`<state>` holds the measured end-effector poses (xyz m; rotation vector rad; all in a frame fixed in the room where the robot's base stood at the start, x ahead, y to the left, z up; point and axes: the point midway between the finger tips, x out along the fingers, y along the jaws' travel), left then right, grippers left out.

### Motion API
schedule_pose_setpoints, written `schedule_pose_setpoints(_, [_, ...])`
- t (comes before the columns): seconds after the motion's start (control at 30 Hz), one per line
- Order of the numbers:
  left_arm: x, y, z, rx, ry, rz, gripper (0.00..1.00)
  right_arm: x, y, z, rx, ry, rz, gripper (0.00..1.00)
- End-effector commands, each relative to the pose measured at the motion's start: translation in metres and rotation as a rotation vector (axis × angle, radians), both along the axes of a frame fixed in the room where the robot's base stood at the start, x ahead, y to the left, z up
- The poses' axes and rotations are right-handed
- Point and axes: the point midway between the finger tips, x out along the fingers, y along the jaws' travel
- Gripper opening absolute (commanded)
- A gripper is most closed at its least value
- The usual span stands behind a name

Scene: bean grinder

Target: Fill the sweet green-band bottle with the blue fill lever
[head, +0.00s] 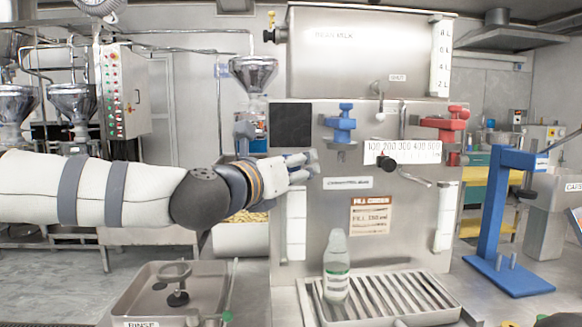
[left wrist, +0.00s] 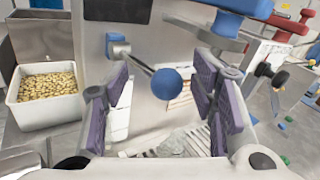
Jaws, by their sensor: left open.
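The green-band bottle (head: 336,284) stands upright on the slatted drip tray (head: 447,313), under the machine front. The blue fill lever (left wrist: 172,83), a thin rod with a blue ball, sticks out from a pivot on the machine front in the left wrist view. My left gripper (head: 307,166) is at the machine front, up and left of the bottle. It is open, and the left wrist view shows the ball between its two purple-padded fingers (left wrist: 165,95), with gaps at both sides. In the head view the gripper hides the lever. My right gripper is not in view.
A blue stand (head: 493,215) is at right. A rinse basin (head: 140,300) is at front left. A bin of beans (left wrist: 45,95) stands left.

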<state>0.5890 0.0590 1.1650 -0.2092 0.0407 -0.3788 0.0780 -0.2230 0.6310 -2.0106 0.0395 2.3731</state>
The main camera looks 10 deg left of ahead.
Motion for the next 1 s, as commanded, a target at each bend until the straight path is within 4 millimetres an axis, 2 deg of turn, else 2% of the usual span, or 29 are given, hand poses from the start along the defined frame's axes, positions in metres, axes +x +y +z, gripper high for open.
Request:
schedule_pose_setpoints(0.03, [0.000, 0.000, 0.000, 0.000, 0.000, 0.000, 0.52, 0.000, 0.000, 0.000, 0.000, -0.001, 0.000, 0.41])
schedule_pose_setpoints(0.27, [0.000, 0.000, 0.000, 0.000, -0.001, 0.000, 0.00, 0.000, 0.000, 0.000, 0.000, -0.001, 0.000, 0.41])
schedule_pose_setpoints(1.0, [0.001, 0.001, 0.017, 0.000, -0.014, 0.003, 0.00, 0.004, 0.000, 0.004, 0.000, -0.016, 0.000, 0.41])
